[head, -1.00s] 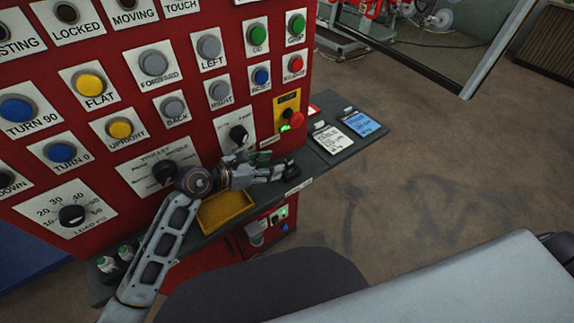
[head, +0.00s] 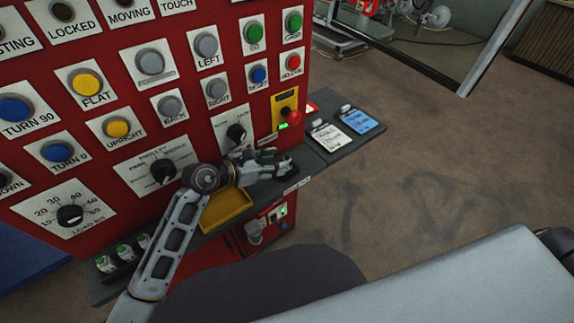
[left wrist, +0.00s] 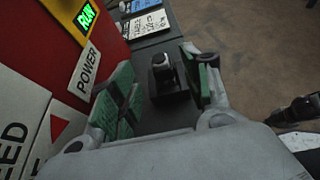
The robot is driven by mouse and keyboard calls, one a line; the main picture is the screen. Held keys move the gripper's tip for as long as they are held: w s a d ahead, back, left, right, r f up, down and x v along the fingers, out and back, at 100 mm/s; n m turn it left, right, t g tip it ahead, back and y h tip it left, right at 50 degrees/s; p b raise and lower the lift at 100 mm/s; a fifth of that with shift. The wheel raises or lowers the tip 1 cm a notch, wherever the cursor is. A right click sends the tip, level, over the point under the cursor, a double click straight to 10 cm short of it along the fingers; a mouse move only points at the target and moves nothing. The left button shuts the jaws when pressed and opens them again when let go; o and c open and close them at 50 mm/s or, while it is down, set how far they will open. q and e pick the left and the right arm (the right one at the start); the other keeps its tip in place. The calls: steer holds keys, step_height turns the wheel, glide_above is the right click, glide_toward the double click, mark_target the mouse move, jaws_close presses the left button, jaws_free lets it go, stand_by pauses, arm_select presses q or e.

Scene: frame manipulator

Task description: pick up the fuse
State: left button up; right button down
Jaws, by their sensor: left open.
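My left gripper (head: 270,162) is open above the narrow dark shelf in front of the red panel. In the left wrist view, its green-padded fingers (left wrist: 163,85) stand on either side of a black block with an upright, pale-tipped piece (left wrist: 162,66). No contact with the fingers shows. I cannot tell whether this piece is the fuse. Three small white-and-green cylinders (head: 123,251), possibly fuses, stand in a row at the shelf's left end.
The red panel (head: 190,130) with buttons and dials rises close behind the gripper. A yellow tray (head: 226,208) sits on the shelf beside my arm. White (head: 331,140) and blue (head: 355,121) cards lie at the shelf's right end. Open floor lies to the right.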

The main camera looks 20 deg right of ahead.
mark_target(288, 157)
arm_select(q)
steer(key=shift+d, duration=0.1)
steer(key=shift+r+x, duration=0.1)
steer(key=shift+x, duration=0.65)
steer(key=shift+r+x, duration=0.15)
steer(key=shift+x, duration=1.7)
jaws_close()
steer(key=shift+r, duration=0.15)
